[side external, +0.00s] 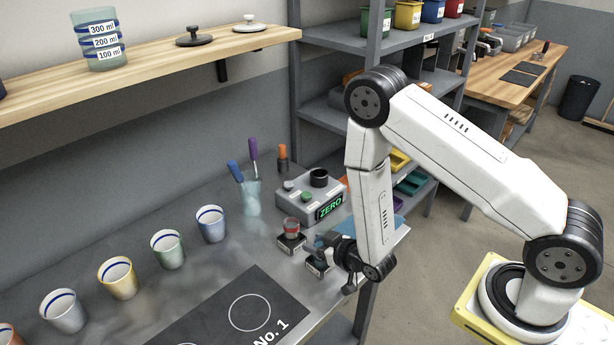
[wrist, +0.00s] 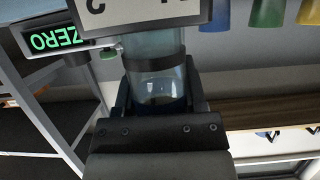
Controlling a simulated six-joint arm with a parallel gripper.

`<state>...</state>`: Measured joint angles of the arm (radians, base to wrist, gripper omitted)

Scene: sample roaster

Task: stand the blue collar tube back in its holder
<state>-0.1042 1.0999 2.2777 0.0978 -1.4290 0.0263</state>
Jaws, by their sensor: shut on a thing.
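My gripper (side external: 338,248) is shut on the blue collar tube (side external: 322,241), close above the front right part of the bench. In the wrist view the clear tube (wrist: 158,85) sits between the dark fingers (wrist: 158,100), with a blue tint near its lower end. A small dark holder with a white label (side external: 317,265) is just below the gripper in the side view. A white plate with dark marks (wrist: 140,12) covers the top of the wrist view. I cannot tell whether the tube touches the holder.
A red-collared tube (side external: 291,228) stands in a neighbouring holder (side external: 291,244). Behind is a grey box with a green ZERO display (side external: 329,208). A glass with blue and purple handles (side external: 251,196) stands left of it. Several coloured-rim cups (side external: 168,250) line the bench beside a dark plate (side external: 240,310).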

